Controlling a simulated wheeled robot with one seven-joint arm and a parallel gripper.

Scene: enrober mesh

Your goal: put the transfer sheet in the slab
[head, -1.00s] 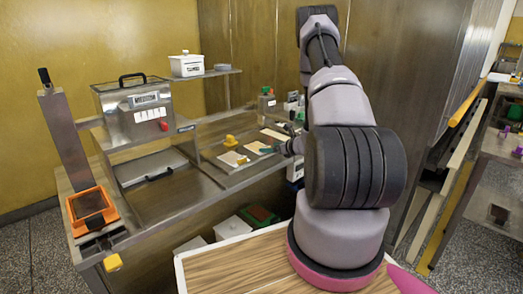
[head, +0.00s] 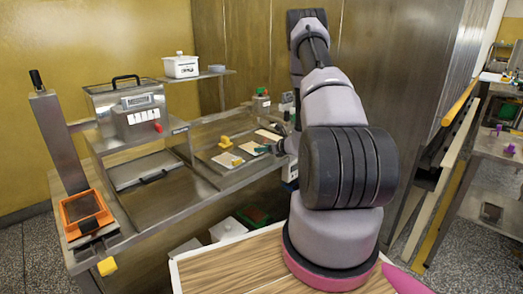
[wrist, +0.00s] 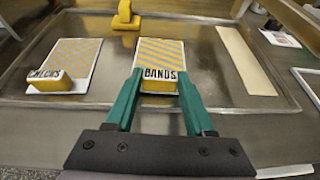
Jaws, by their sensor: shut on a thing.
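My gripper (wrist: 157,100) is shut on the yellow grip block (wrist: 159,86) lettered "BANDS" at the near end of a sheet. This transfer sheet (wrist: 160,54) has diagonal yellow and grey stripes and lies flat on a metal tray. A second sheet (wrist: 75,56), with a yellow block lettered "CHECKS", lies to its left. In the head view the teal gripper (head: 268,149) is small and partly hidden by my arm. An orange frame (head: 72,232) holding a dark brown panel (head: 84,207) stands at the bench's left end; I cannot tell whether this is the slab.
A yellow knob-like piece (wrist: 125,18) sits at the tray's back, and a cream strip (wrist: 243,58) lies right of the sheets. A steel machine (head: 130,112) with a black handle stands on the bench, a white pot (head: 181,67) behind it. A steel wall rises at right.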

